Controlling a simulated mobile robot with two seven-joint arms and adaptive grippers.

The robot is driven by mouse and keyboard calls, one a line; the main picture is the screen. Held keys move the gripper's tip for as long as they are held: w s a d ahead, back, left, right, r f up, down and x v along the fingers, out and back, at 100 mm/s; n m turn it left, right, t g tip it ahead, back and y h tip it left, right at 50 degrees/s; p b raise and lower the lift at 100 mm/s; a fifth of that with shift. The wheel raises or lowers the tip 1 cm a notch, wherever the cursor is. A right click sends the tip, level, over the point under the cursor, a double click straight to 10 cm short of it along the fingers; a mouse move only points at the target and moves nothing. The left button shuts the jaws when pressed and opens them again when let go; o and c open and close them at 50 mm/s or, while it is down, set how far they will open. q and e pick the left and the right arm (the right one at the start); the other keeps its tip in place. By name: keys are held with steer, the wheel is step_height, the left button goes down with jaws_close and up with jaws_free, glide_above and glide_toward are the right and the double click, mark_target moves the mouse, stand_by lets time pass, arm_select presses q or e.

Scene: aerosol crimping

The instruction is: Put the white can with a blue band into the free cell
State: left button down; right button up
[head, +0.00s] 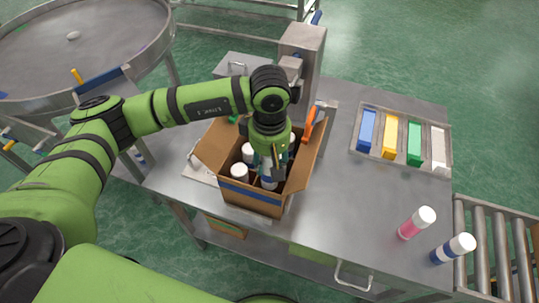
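My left gripper (272,162) points down into an open cardboard box (253,200) on the steel table. A white can with blue on it (268,181) shows just below its fingers in the front part of the box. The fingers overlap the can, and I cannot tell whether they are closed on it. Other cans with white caps (239,171) stand in cells to its left. Another white can with a blue band (452,249) stands at the right of the table. The cell floors are hidden by the gripper and box walls. My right gripper is not in view.
A can with a pink band (417,223) stands at the table's right. A tray (446,168) holds blue, yellow, green and white blocks. A grey machine column (303,55) rises behind the box. A round table (75,45) is at left, a roller conveyor (497,250) at right.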

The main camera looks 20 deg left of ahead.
mark_target(270, 179)
arm_select(q)
steer(key=shift+f, duration=0.65)
steer(key=shift+f+b, duration=0.35)
steer(key=shift+f, duration=0.05)
step_height(270, 179, down, 3)
steer(key=shift+f+b, duration=0.2)
steer(key=shift+b, duration=0.55)
steer(key=shift+d+f+b, duration=0.1)
steer(key=shift+f+b, duration=0.35)
steer(key=shift+f, duration=0.8)
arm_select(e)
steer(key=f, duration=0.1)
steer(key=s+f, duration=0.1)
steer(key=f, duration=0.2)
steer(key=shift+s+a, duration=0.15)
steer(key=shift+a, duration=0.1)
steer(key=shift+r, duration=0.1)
arm_select(q)
steer(key=c, duration=0.6)
jaws_free()
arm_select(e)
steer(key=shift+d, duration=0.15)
